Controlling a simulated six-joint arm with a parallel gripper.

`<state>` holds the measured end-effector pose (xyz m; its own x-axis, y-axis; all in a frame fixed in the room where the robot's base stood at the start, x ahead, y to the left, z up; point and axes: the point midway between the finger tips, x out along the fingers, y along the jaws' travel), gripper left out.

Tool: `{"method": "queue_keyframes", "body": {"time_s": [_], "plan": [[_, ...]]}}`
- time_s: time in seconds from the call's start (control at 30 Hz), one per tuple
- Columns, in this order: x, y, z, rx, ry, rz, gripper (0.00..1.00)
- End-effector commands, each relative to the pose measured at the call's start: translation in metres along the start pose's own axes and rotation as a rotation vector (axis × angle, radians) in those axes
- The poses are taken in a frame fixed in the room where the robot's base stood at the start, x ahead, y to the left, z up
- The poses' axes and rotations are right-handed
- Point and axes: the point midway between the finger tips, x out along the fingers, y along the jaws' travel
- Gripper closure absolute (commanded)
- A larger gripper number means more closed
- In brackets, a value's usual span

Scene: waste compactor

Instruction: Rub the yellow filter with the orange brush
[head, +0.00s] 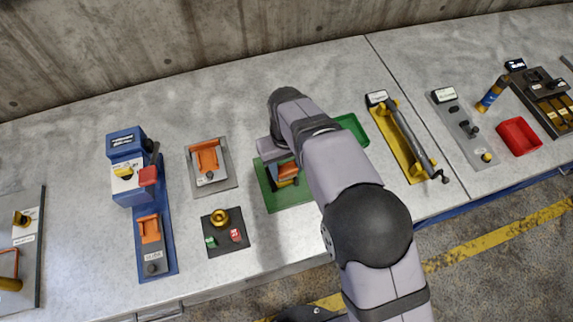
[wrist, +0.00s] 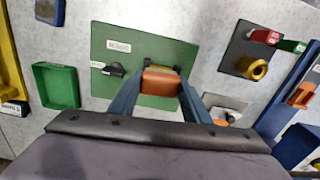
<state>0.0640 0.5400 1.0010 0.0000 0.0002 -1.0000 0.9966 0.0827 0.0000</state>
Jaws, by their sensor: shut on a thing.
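My gripper (head: 286,170) is over the green board (head: 268,196). In the wrist view, its two blue fingers (wrist: 160,82) are shut on the orange brush (wrist: 161,88), in the middle of the picture. The brush also shows in the head view (head: 287,171). A yellow piece, which looks like the yellow filter (head: 288,182), shows just below the brush; a thin part of it shows behind the brush in the wrist view (wrist: 183,71). I cannot tell whether brush and filter touch. The brush's underside and most of the filter are hidden.
A black knob (wrist: 116,69) is on the green board. A green tray (head: 352,131) and a yellow stand with a grey rod (head: 402,140) are to the right. A dark plate with a brass knob (head: 220,218), a grey plate (head: 222,180) and a blue machine (head: 125,150) are to the left.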

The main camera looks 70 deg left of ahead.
Motion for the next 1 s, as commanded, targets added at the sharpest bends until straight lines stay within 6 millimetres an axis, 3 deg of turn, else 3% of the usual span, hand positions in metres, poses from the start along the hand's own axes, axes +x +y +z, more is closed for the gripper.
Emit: {"method": "queue_keyframes", "body": {"time_s": [0.5,1.0], "plan": [[0.055,0.000,-0.001,0.001,-0.002,0.000,0.75],[0.054,0.004,-0.042,0.001,0.001,0.000,0.78]]}}
